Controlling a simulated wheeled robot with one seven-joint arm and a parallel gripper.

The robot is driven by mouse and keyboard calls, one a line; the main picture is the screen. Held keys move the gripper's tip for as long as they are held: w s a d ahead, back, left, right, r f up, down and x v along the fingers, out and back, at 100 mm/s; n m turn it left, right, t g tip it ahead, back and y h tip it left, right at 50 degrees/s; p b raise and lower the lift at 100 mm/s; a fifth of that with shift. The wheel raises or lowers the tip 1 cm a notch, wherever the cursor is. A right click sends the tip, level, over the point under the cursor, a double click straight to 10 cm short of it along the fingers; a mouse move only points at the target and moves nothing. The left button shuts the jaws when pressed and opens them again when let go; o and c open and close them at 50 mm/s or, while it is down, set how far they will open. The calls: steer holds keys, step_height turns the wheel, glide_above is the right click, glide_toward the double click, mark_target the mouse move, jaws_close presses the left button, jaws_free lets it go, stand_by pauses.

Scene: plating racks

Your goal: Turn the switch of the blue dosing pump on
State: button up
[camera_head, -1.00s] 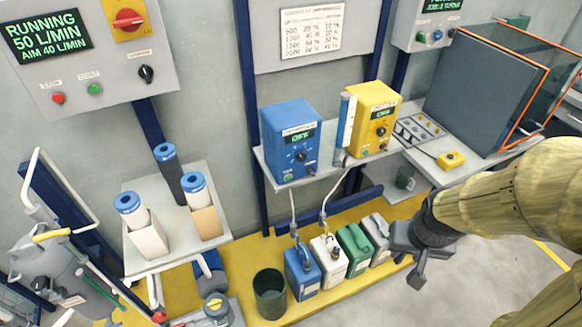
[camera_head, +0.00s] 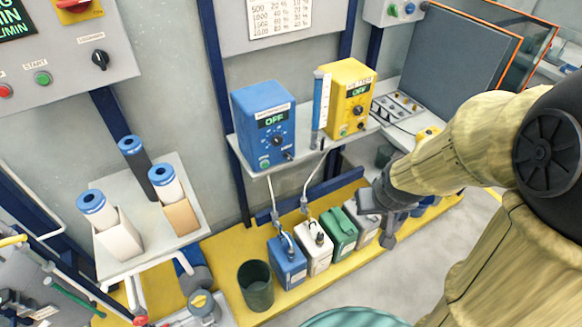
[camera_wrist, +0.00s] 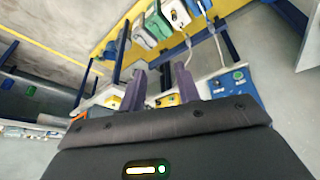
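The blue dosing pump (camera_head: 248,112) stands on a wall shelf, its display reading OFF. Its front has a round dial (camera_head: 277,140), a green button (camera_head: 265,163) and a small dark switch (camera_head: 288,155); the lever's exact position is too small to tell. In the wrist view the blue pump (camera_wrist: 238,95) shows right of the fingers. My gripper (camera_head: 378,215) is right of and below the blue pump, apart from it. In the wrist view its two fingers (camera_wrist: 160,85) are apart with nothing held between them.
A yellow pump (camera_head: 352,80), also reading OFF, stands right of the blue one, with a clear blue-marked tube (camera_head: 321,100) between. Hoses run down to blue (camera_head: 288,265) and white (camera_head: 314,250) canisters beside a green one (camera_head: 338,232). A dark bin (camera_head: 256,288) stands left.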

mark_target(290, 159)
steer(key=w+a+f+n+t+y+b, duration=0.5)
steer(key=w+f+b, duration=0.4)
steer(key=b, duration=0.5)
steer(key=w+a+f+n+t+y+b, duration=0.5)
steer(key=w+f+b, duration=0.4)
steer(key=b, duration=0.6)
step_height(290, 159, down, 2)
steer(key=shift+w+a+f+n+t, duration=0.15)
steer(key=shift+w+a+n+t, duration=0.2)
steer(key=shift+a+n, duration=0.65)
steer(key=shift+w+d, duration=0.1)
steer(key=shift+d, duration=0.05)
steer(key=b+x, duration=0.1)
steer(key=x, duration=1.6)
steer(key=shift+f+b, duration=0.1)
steer(key=shift+b, duration=0.2)
jaws_close()
